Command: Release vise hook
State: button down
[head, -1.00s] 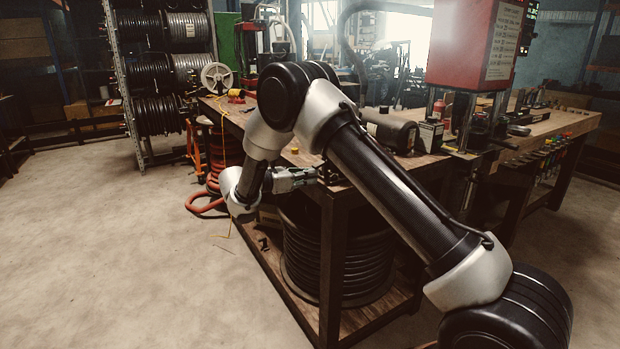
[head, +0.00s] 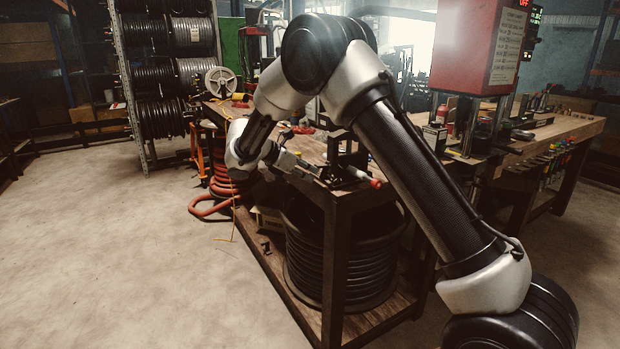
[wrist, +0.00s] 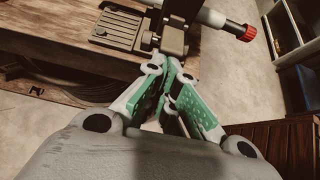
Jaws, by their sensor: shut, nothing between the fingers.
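The vise is at the front corner of the workbench in the head view (head: 344,160), partly behind my arm. The red knob also shows in the head view (head: 375,183). I cannot pick out the hook clearly. My gripper (wrist: 170,72), with green finger pads, is shut and empty, its tips close to the vise's near side. I cannot tell whether they touch it. In the head view my gripper (head: 308,168) is just left of the vise.
The wooden bench (head: 338,207) has a hose coil (head: 345,270) on its lower shelf. A red press (head: 487,50) stands to the right. A hose-reel rack (head: 170,75) stands at the back left. The floor at left is clear.

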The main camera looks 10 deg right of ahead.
notch_tip(320, 180, up, 2)
jog(key=y, duration=0.2)
jog(key=shift+a+r+g+y, duration=0.1)
jog(key=shift+g+y, duration=0.2)
jog(key=shift+g, duration=0.1)
jog(key=shift+r, duration=0.2)
dwell(0.3)
